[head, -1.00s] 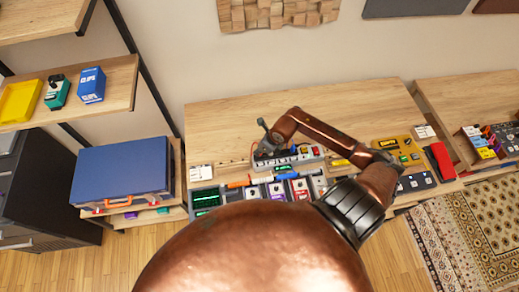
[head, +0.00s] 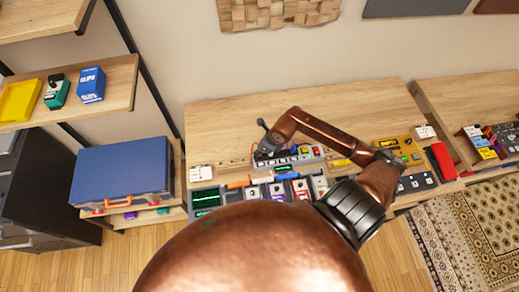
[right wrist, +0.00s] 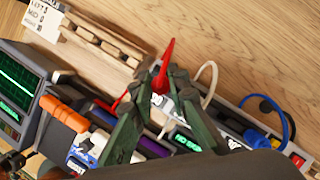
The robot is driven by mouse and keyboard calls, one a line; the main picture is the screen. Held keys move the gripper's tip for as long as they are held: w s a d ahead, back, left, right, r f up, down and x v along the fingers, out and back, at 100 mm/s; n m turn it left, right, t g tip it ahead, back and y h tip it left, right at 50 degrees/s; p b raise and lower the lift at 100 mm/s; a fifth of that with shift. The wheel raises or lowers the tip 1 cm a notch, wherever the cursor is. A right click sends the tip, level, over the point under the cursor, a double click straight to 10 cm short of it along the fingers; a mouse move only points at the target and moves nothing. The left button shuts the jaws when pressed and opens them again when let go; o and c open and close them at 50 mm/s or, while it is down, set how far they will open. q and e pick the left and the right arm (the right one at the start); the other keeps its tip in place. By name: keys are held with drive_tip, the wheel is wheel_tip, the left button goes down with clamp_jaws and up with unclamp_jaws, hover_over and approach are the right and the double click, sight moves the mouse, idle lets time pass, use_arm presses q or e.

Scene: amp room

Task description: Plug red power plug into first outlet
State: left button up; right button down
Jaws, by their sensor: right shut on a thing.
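My right gripper (right wrist: 156,76) has its green fingers shut on the red power plug (right wrist: 164,70) in the right wrist view. The plug's pointed red end shows beyond the fingertips, and its lower part is partly hidden between them. The grey outlet strip (right wrist: 225,126) lies under and beside the fingers. I cannot tell whether the plug's prongs are inside an outlet. In the head view my right gripper (head: 264,153) is at the left end of the strip (head: 296,157), and the plug is too small to make out. My left gripper is not in view.
Pedals and a green-screened device (head: 206,197) crowd the desk in front of the strip. A white cord (right wrist: 207,82) loops beside my right fingers, and a blue cord (right wrist: 284,114) lies farther right. The desk (head: 225,120) behind the strip is largely clear.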

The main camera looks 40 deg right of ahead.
drive_tip(key=shift+f+b, duration=0.95)
drive_tip(key=shift+b, duration=0.05)
idle(1.3)
drive_tip(key=c, duration=1.8)
unclamp_jaws()
drive_tip(key=shift+o, duration=0.4)
drive_tip(key=o, duration=0.3)
drive_tip(key=shift+o, duration=0.2)
drive_tip(key=shift+r, duration=0.1)
drive_tip(key=shift+r+p, duration=2.2)
drive_tip(key=shift+r, duration=1.3)
drive_tip(key=shift+f, duration=0.1)
